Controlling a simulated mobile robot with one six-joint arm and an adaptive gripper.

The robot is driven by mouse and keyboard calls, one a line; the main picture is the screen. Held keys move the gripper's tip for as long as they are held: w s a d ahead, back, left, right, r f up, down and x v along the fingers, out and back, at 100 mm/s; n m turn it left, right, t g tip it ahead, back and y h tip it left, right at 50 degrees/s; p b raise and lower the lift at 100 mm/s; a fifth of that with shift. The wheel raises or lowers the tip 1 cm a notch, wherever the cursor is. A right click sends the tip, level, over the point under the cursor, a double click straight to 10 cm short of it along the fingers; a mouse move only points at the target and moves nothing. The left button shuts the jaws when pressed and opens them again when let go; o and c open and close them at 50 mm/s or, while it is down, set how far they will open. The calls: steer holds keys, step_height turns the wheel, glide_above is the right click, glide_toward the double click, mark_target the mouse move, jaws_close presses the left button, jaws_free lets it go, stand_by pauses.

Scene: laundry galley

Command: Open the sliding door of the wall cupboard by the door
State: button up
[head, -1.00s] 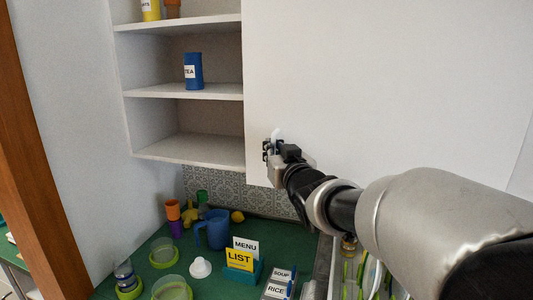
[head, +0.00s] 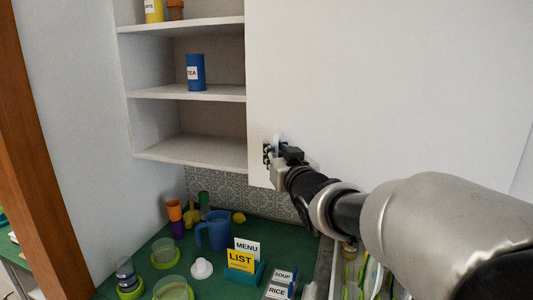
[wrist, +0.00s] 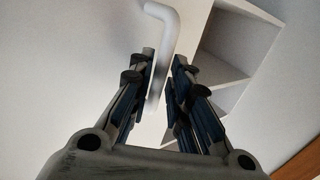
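The wall cupboard's plain white sliding door (head: 390,80) covers the right part of the cupboard; the left part, with its shelves (head: 190,150), is exposed. A pale bar handle (head: 279,136) stands out near the door's lower left corner. In the wrist view the handle (wrist: 168,35) is a bent bar running down between my fingers. My gripper (head: 268,150) is at this handle, with its fingers one on each side of the bar. The fingertip contact is partly hidden in the head view.
The shelves hold a blue TEA canister (head: 196,72) and a yellow container (head: 153,10). Below, a green counter (head: 218,270) carries a blue jug (head: 214,230), cups, a LIST sign (head: 240,260) and labelled boxes. A brown door frame (head: 35,150) stands at the left.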

steer(key=v, duration=1.1)
steer(key=shift+s, duration=0.3)
steer(key=shift+d+f, duration=0.1)
steer(key=s+d+f+m+g+h, duration=0.3)
steer(key=s+d+f+g+h, duration=0.3)
steer(key=s+f, duration=0.6)
steer(key=s+f+g, duration=0.3)
steer(key=s+f, duration=0.1)
steer(key=s, duration=0.4)
steer(key=s+f+g+y, duration=0.1)
steer(key=s+f+g, duration=0.2)
steer(key=s, duration=0.6)
steer(key=shift+d+f+g+y, duration=0.15)
steer(key=shift+f+g+y, duration=0.2)
steer(key=shift+f, duration=0.5)
